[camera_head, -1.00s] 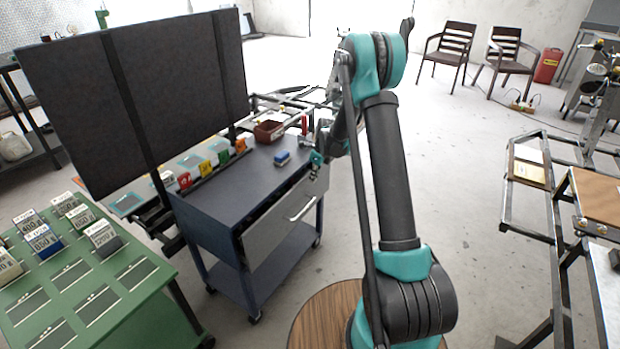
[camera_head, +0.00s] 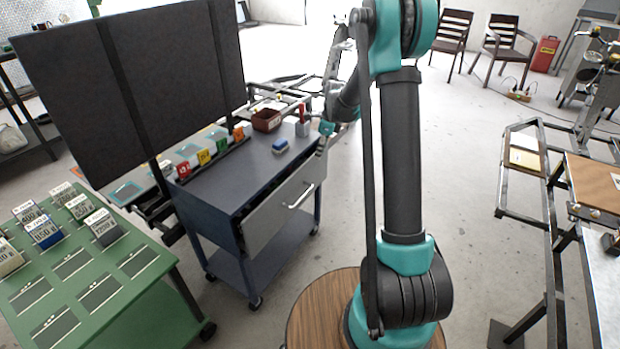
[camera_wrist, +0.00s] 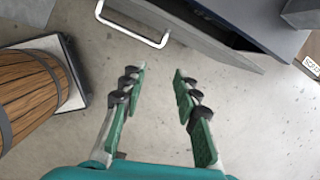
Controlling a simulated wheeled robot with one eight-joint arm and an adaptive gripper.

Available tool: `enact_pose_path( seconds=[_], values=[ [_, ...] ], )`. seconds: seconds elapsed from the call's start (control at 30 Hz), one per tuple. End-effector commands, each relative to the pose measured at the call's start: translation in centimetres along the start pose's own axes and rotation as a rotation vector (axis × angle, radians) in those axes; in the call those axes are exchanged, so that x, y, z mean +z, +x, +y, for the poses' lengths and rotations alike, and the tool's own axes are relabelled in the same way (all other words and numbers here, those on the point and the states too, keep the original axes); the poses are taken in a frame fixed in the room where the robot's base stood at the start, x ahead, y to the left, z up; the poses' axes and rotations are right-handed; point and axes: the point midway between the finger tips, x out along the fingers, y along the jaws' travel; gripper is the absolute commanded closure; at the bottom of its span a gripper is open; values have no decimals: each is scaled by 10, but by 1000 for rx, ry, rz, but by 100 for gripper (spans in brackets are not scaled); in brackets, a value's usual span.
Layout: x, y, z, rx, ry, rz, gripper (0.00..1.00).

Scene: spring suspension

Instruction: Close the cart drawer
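The cart (camera_head: 215,190) is dark blue-grey, and its grey drawer (camera_head: 268,222) stands partly out, with a dark gap behind its front panel. A pale bar handle (camera_head: 299,197) is on that front. In the wrist view the drawer front (camera_wrist: 205,42) and the handle (camera_wrist: 133,37) show along the top. My gripper (camera_wrist: 159,70) is open and empty, its green-padded fingers spread above the floor. It is apart from the handle, which lies ahead and slightly left of the fingertips. In the head view my gripper (camera_head: 327,127) is near the cart's far right corner, partly hidden by my arm.
A blue-and-white block (camera_head: 280,146), a brown bin (camera_head: 266,120) and several coloured cards stand on the cart top. A dark panel (camera_head: 130,90) rises behind it. A green table (camera_head: 95,275) stands at left, a metal frame (camera_head: 535,180) at right.

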Motion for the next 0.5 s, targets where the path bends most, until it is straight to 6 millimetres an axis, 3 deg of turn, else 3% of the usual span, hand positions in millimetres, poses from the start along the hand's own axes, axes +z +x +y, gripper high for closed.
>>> enact_pose_path(
  seconds=[0.3,0.5],
  values=[
    [11,3,41,18,-774,23,66],
    [14,5,61,33,-1165,29,66]
  ],
)
